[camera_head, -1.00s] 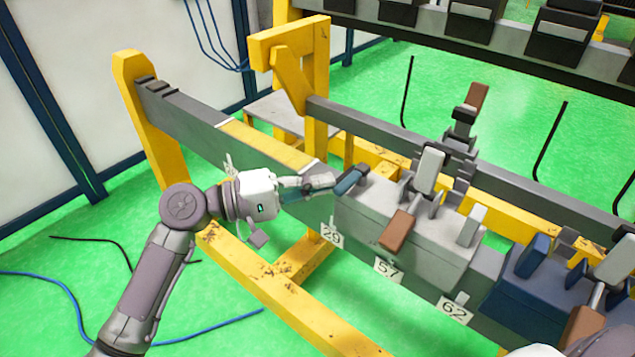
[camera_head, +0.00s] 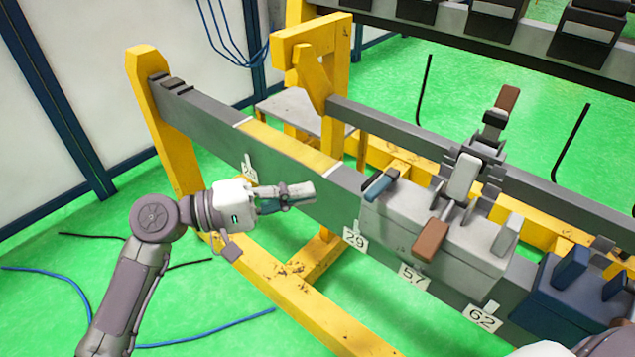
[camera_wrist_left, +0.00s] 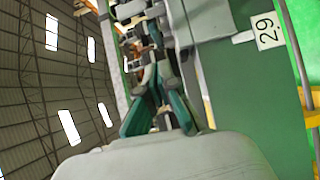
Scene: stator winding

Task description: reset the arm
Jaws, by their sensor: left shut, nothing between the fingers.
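My left arm comes in from the left, and its left gripper (camera_head: 302,193) is shut and empty. It hovers in front of the long grey rail, left of the grey clamp block (camera_head: 440,226) and apart from its blue-tipped lever (camera_head: 381,186). In the left wrist view the teal-sided fingers of the left gripper (camera_wrist_left: 153,72) point up the picture, with blurred grey machine parts beyond them. My right gripper is not in view.
The block carries a brown-handled lever (camera_head: 431,241). Tags 29 (camera_head: 355,238), 57 (camera_head: 412,277) and 62 (camera_head: 483,318) hang along the rail. A dark blue block (camera_head: 575,295) stands to the right. A yellow frame (camera_head: 165,150) supports the rail.

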